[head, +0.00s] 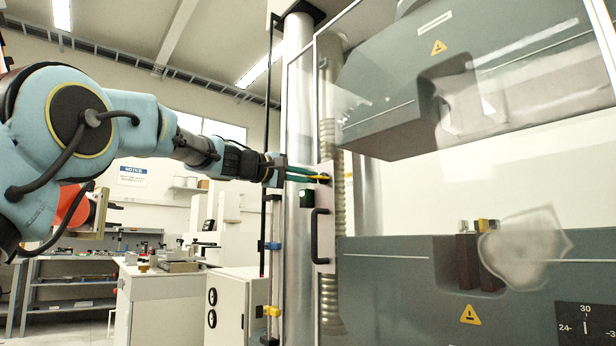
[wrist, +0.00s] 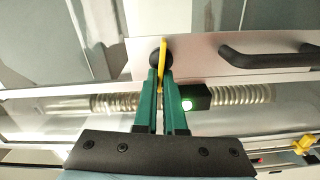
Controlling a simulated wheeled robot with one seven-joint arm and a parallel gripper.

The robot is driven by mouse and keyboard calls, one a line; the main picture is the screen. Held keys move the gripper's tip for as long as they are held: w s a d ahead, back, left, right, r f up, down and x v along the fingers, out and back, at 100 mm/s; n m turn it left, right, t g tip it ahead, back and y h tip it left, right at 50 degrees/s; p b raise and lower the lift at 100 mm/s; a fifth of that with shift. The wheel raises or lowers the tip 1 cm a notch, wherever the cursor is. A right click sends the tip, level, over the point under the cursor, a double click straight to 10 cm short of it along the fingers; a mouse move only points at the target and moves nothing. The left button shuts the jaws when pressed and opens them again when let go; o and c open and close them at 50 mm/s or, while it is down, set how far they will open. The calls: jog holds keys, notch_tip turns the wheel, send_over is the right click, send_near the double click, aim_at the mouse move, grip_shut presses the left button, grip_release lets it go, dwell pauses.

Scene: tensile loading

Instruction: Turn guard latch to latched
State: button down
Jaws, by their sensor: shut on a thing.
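The guard latch (wrist: 163,50) is a yellow lever on a round black hub, on a pale plate (head: 324,240) at the edge of the clear guard. In the wrist view the lever runs up and down, across the plate's long side. In the head view the latch (head: 324,177) is small and mostly covered by my fingers. My gripper (wrist: 160,75) has green fingers, closed on the lever's near part, with the hub just behind the tips. It also shows in the head view (head: 316,178), reaching in from the left.
A black pull handle (head: 318,236) sits below the latch on the same plate. A black box with a green light (head: 307,198) is close beside my fingers. Behind the guard stand the grey upper crosshead (head: 390,70) and lower block (head: 390,270).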

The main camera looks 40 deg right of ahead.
jog(key=shift+f+n, duration=0.15)
jog(key=shift+n, duration=0.75)
jog(key=c, duration=1)
grip_release()
jog(key=a+b, duration=0.3)
jog(key=a, duration=0.7)
jog(key=shift+w+a, duration=0.35)
jog(key=shift+a, duration=0.05)
